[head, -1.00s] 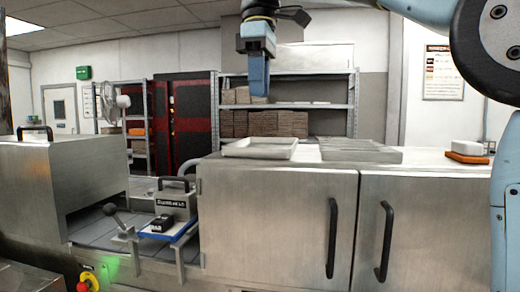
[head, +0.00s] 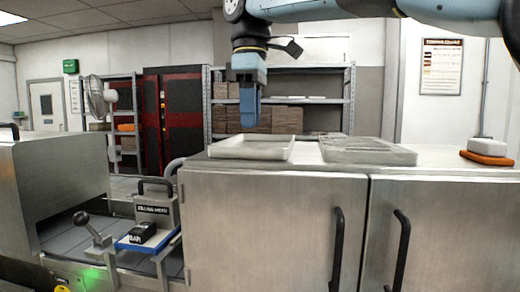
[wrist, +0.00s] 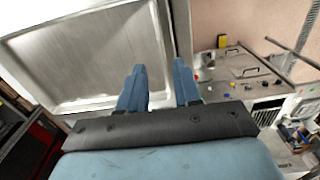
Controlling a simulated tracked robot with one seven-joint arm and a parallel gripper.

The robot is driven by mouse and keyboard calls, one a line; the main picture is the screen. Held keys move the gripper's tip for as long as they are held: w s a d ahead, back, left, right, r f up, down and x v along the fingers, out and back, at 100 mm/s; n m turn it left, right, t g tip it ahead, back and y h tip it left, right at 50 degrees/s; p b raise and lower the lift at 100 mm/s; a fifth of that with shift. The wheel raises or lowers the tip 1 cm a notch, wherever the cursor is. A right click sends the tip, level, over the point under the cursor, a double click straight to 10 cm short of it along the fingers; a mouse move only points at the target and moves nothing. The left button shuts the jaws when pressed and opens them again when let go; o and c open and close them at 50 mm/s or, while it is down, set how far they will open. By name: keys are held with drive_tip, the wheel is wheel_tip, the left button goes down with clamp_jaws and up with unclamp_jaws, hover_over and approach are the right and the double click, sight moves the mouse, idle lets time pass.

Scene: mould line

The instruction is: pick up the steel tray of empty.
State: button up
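A shallow pale steel tray (head: 250,157) lies on top of the steel cabinet, left of centre in the head view. It looks empty inside; the wrist view shows its bare floor and raised rim (wrist: 90,55). My gripper (head: 250,120) points down above the tray's back side. Its two blue fingers (wrist: 158,68) are apart, with nothing held. In the wrist view the tray's side wall lines up with the gap between the fingers, and the gripper looks clear above it. A second grey tray (head: 370,157) lies just to the right; its contents are hard to make out.
A white block on an orange base (head: 487,152) sits at the cabinet top's right end. A lever machine with a blue plate (head: 148,240) stands lower left, beside a steel housing (head: 60,175). Shelves with brown stacks (head: 270,118) stand behind.

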drive_tip(key=shift+s+a+f, duration=0.1)
drive_tip(key=shift+a+f, duration=0.05)
drive_tip(key=shift+f, duration=1.4)
drive_tip(key=shift+s+a+f, duration=0.1)
drive_tip(key=shift+a+f, duration=0.05)
drive_tip(key=shift+f, duration=1.35)
clamp_jaws()
